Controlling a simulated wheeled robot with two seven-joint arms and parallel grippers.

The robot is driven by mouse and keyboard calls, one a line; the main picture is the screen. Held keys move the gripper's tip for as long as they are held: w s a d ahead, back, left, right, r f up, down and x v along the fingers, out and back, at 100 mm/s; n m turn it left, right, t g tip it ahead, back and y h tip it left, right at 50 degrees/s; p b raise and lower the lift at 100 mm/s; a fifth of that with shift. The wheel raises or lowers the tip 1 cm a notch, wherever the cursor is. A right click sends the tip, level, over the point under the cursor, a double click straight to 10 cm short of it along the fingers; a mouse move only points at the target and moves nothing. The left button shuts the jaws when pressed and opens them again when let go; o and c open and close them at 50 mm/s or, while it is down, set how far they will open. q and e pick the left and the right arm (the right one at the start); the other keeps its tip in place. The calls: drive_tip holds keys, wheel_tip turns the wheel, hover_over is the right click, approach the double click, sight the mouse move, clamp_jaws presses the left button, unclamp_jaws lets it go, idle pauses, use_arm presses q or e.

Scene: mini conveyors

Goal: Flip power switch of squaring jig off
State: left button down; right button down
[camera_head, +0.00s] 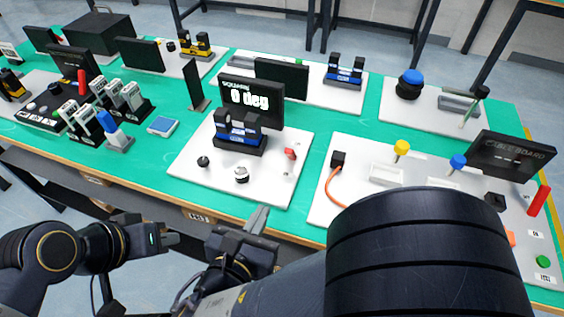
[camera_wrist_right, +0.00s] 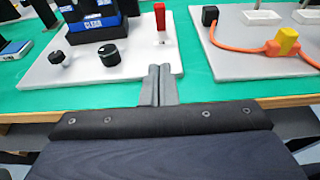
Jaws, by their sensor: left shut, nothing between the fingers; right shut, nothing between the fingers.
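The squaring jig is a white board (camera_head: 185,160) with a screen (camera_head: 250,100) reading "0 deg" and a dark and blue fixture (camera_head: 238,132). A small red switch (camera_head: 290,153) sits at the board's right side. It also shows in the right wrist view as an upright red lever (camera_wrist_right: 160,20) on a white base. My right gripper (camera_head: 258,218) is shut and empty near the table's front edge, in front of the board. In the right wrist view its closed fingers (camera_wrist_right: 158,84) point toward the red switch, apart from it. My left gripper (camera_head: 170,238) is shut and empty, off the table's front edge.
To the right is a cable board (camera_head: 318,205) with an orange cable (camera_head: 330,186). A blue-topped pad (camera_head: 161,125) lies left. Green table shows between the boards.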

sight(278, 192)
idle(0.3)
drive_tip(key=b+x, duration=0.1)
drive_tip(key=x, duration=0.9)
drive_tip(key=shift+d, duration=0.1)
drive_tip(key=shift+w+d+r, duration=0.15)
drive_tip(key=shift+w+r, duration=0.2)
drive_tip(key=shift+w, duration=0.2)
drive_tip(key=shift+w+d+r, duration=0.15)
drive_tip(key=shift+w+r, duration=0.25)
drive_tip(key=shift+w, duration=0.15)
drive_tip(key=shift+w+d+r, duration=0.15)
drive_tip(key=shift+w+r, duration=0.2)
drive_tip(key=shift+w, duration=0.2)
drive_tip(key=shift+p, duration=0.3)
